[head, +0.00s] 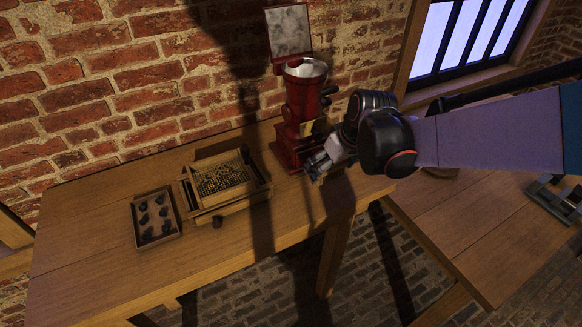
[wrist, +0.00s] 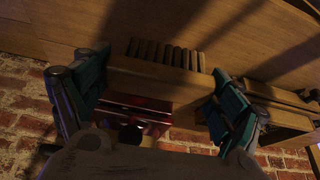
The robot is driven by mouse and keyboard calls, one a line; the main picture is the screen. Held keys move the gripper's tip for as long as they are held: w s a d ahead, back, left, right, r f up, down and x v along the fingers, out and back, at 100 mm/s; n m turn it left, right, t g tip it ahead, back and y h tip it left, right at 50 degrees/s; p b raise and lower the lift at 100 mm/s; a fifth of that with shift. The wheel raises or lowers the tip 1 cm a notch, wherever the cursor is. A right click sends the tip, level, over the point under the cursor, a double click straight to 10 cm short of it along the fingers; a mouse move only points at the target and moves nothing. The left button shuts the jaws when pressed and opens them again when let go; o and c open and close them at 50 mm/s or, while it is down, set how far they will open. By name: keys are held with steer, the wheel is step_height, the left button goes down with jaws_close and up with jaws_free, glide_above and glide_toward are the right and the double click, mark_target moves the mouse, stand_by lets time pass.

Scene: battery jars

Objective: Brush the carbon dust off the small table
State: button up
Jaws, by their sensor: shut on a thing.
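My gripper (head: 318,165) is low over the right end of the wooden table with the red grinder, just right of the grinder's base. In the wrist view, its teal fingers (wrist: 158,88) are shut on the sides of a wooden brush (wrist: 160,76), whose row of dark tufts points toward the tabletop. I cannot tell whether the tufts touch the wood. A second wooden table (head: 480,235) stands at the right, partly under my arm. I cannot make out carbon dust on either tabletop; shadows darken the wood.
The red grinder (head: 300,115) stands close beside my gripper, against the brick wall. A wooden box with a dark grid (head: 225,185) and a tray of black lumps (head: 156,218) are farther left. A metal fixture (head: 558,200) lies at the right table's far edge.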

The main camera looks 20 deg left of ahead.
steer(key=shift+s+r+p, duration=0.1)
steer(key=shift+r+p, duration=0.85)
steer(key=shift+r, duration=0.8)
